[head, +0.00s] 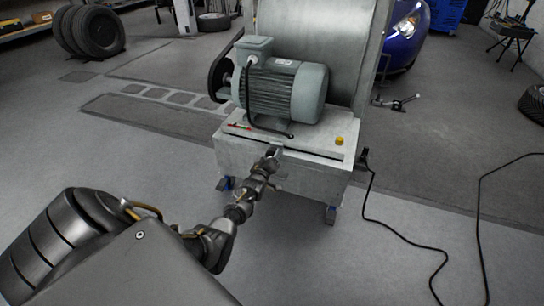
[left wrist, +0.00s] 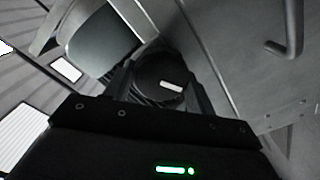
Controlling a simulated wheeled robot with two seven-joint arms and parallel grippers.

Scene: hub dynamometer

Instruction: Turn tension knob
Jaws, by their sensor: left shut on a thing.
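The tension knob (left wrist: 160,78) is a dark round knob with a white mark, in the middle of the left wrist view. The dark fingers of my left gripper (left wrist: 162,88) stand on both sides of it and are shut on it. In the head view my left gripper (head: 272,153) is at the top front edge of the dynamometer's grey base (head: 310,178), below the motor (head: 290,92). The knob cannot be made out there, as the gripper covers that spot. My right gripper is not in view.
A yellow button (head: 339,141) sits on the base's top, right of my gripper. A large drum (head: 320,35) stands behind the motor. Black cables (head: 395,234) lie on the floor at the right. A bent grey rod (left wrist: 292,40) shows in the left wrist view.

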